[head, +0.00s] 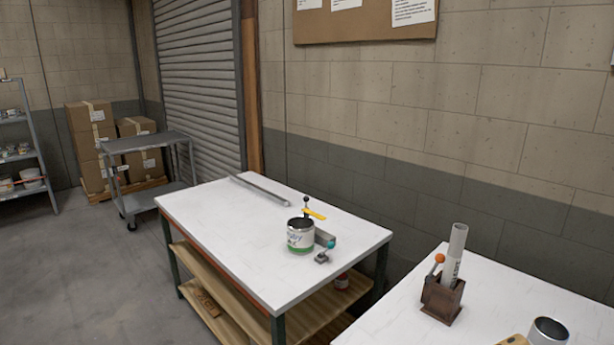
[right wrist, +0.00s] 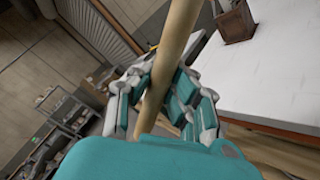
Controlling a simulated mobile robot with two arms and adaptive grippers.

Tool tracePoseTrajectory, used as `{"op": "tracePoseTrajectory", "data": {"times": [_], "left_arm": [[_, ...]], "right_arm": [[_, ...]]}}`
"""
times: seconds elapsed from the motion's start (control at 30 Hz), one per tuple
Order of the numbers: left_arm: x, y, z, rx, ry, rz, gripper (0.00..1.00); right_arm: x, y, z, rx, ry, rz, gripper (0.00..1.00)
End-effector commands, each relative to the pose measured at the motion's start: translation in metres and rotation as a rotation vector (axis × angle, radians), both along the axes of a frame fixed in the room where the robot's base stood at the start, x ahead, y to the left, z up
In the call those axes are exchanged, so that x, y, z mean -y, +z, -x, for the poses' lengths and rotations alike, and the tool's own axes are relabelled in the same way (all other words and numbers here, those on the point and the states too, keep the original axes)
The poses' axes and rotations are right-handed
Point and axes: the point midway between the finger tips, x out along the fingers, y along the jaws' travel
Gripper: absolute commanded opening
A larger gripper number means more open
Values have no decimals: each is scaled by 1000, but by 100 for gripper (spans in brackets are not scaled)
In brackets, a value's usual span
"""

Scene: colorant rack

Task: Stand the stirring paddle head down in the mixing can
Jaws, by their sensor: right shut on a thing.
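My right gripper (right wrist: 160,98) is shut around a pale wooden shaft (right wrist: 179,32), which looks like the stirring paddle's handle. The shaft slants across the right wrist view and leaves it at the top; the paddle's head does not show. The head view shows neither gripper nor the paddle. An open can with a white and green label (head: 301,238) stands upright on the left white table and looks like the mixing can. Its inside looks dark. The right gripper is well apart from it, and the can cannot be made out in the right wrist view.
The left table (head: 235,230) also holds a grey bar (head: 260,190) and a small metal piece with a teal knob (head: 325,253). On the right table (head: 400,320), a brown holder (head: 440,299) carries a grey tube (head: 457,245); a grey cup (head: 548,333) stands nearer.

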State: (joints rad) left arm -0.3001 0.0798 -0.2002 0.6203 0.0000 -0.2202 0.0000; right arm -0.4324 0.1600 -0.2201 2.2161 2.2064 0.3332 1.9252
Motion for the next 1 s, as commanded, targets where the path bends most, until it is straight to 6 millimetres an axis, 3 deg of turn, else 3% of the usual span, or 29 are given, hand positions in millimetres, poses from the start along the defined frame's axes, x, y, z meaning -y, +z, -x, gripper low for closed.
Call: {"op": "tracePoseTrajectory", "data": {"times": [0.13, 0.47, 0.8, 1.0], "left_arm": [[0, 9, 0, 0, 0, 0, 48], [0, 11, 0, 0, 0, 0, 48], [0, 45, 0, 0, 0, 0, 48], [0, 48, 0, 0, 0, 0, 48]], "right_arm": [[0, 2, 0, 0, 0, 170, 0], [0, 1, 0, 0, 0, 216, 0], [0, 4, 0, 0, 2, 822, 0], [0, 1, 0, 1, 0, 972, 0]]}}
